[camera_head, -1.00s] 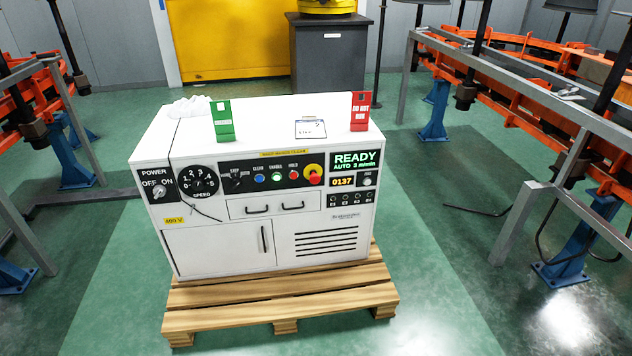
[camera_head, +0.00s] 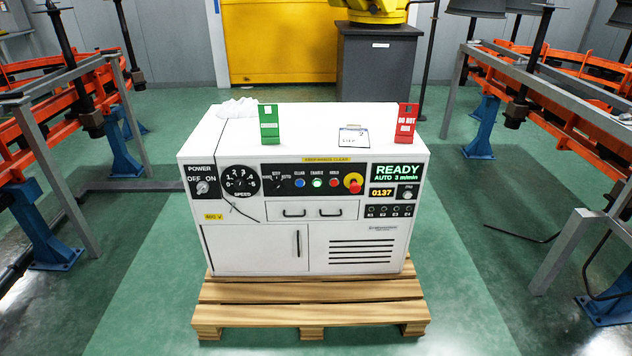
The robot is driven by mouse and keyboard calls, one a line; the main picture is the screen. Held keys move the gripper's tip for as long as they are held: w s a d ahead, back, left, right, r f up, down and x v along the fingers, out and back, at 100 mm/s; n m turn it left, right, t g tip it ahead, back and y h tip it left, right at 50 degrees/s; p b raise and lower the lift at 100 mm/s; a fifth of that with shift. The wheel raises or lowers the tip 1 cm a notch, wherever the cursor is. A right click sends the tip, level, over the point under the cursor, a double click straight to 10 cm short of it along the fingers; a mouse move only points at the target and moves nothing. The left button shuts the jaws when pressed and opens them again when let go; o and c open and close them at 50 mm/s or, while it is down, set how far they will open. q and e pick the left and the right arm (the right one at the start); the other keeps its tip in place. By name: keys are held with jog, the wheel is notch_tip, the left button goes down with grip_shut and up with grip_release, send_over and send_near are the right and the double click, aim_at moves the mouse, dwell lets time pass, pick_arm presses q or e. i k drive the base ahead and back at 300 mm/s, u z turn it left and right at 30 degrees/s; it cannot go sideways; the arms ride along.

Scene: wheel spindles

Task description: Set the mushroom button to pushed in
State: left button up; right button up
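The mushroom button (camera_head: 354,186) is a red knob on a yellow round base, on the front panel of a white control cabinet (camera_head: 249,247). It sits just left of the lit display (camera_head: 398,172) reading READY, AUTO 3 m/min. From this distance I cannot tell whether it stands out or is pushed in. Small blue, green and red buttons (camera_head: 317,183) are to its left. Neither of my grippers is in view.
The cabinet stands on a wooden pallet (camera_head: 310,314). A green tag (camera_head: 268,124), a red tag (camera_head: 405,122) and a small card (camera_head: 354,138) are on its top. Orange conveyors on blue legs (camera_head: 123,154) flank both sides. Green floor (camera_head: 462,316) in front is clear.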

aim_at(354, 187)
jog(key=u, duration=0.5)
jog(key=i, duration=1.05)
jog(key=z, duration=0.05)
